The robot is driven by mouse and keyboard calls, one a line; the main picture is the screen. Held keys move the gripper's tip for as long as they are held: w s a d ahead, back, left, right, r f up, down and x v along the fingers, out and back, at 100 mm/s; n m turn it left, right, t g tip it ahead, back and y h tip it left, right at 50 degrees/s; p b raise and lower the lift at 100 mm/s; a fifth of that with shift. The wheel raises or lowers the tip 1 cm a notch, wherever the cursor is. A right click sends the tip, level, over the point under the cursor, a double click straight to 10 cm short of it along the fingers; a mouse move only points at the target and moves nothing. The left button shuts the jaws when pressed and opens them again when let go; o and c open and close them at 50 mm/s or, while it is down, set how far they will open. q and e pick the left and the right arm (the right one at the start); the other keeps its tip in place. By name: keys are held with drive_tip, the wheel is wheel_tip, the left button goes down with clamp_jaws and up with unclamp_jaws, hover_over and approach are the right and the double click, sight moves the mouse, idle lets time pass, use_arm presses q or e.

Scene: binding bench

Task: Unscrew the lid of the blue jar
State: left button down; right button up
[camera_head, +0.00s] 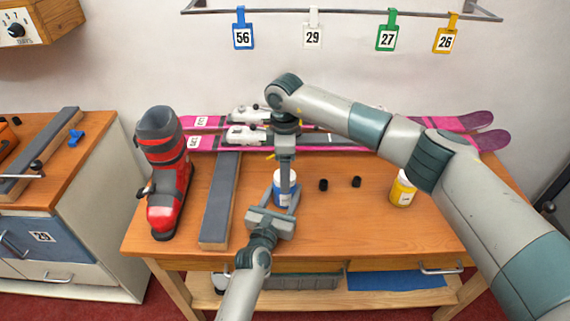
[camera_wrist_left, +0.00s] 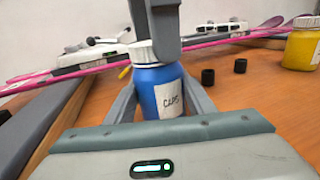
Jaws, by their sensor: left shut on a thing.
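The blue jar (camera_head: 278,192) stands upright on the wooden bench, with a white lid (camera_wrist_left: 142,52) on top. In the left wrist view the jar (camera_wrist_left: 165,84) shows a white label reading "CAPS". My left gripper (camera_wrist_left: 160,98) is shut on the jar's body, one finger on each side. My right gripper (camera_head: 286,172) points straight down from above at the lid. In the left wrist view, a grey finger of it covers part of the lid. Whether it grips the lid cannot be seen.
Two small black caps (camera_head: 323,185) (camera_head: 356,182) and a yellow jar (camera_head: 403,190) stand to the right. A grey-topped block (camera_head: 221,200) and a red ski boot (camera_head: 166,175) are to the left. Pink skis (camera_head: 345,141) lie along the back. The bench's front right is clear.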

drive_tip(key=c, duration=1.1)
drive_tip(key=shift+c, duration=0.2)
